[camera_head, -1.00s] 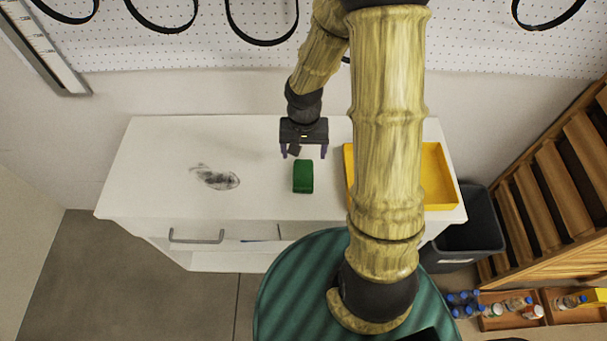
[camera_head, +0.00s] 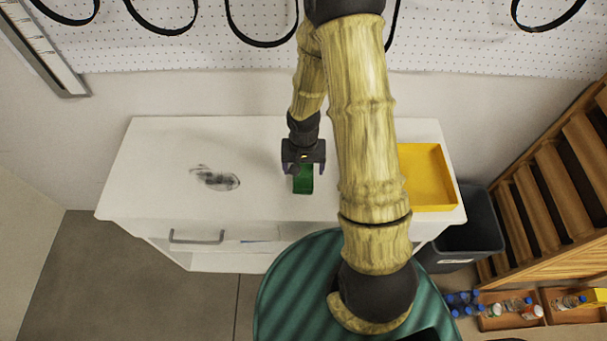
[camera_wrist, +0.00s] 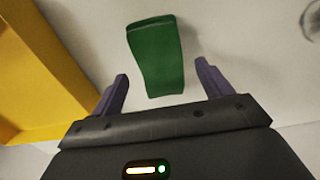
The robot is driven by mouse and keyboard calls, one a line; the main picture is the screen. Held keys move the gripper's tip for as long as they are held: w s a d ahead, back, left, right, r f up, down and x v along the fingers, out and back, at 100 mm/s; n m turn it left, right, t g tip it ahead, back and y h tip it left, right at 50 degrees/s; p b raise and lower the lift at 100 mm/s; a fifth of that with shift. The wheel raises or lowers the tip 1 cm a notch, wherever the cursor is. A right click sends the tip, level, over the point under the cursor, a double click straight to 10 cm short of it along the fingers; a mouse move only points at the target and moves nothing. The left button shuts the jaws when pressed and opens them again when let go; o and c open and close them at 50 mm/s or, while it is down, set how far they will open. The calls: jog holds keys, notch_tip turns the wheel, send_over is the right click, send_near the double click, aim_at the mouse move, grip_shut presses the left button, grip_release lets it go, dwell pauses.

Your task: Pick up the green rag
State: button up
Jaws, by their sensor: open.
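The green rag (camera_head: 303,184) is a small folded block lying on the white cabinet top, near its middle. My gripper (camera_head: 303,171) is over the rag's far end in the head view and hides part of it. In the wrist view the rag (camera_wrist: 155,55) lies ahead of my gripper (camera_wrist: 161,84), between the lines of the two purple fingers. The fingers are spread apart, with nothing between them touching. The rag's near end sits about level with the fingertips. I cannot tell the exact height of the fingers above the top.
A yellow tray (camera_head: 428,178) stands at the right of the white cabinet top (camera_head: 262,140). A dark smudge (camera_head: 216,179) marks the top at left. A dark bin (camera_head: 473,238) stands right of the cabinet. A pegboard wall (camera_head: 200,55) rises behind.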

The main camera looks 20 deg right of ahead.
aim_at(303, 172)
jog(key=shift+f, duration=0.65)
jog(key=c, duration=1.1)
jog(key=shift+c, duration=0.2)
notch_tip(303, 172, up, 10)
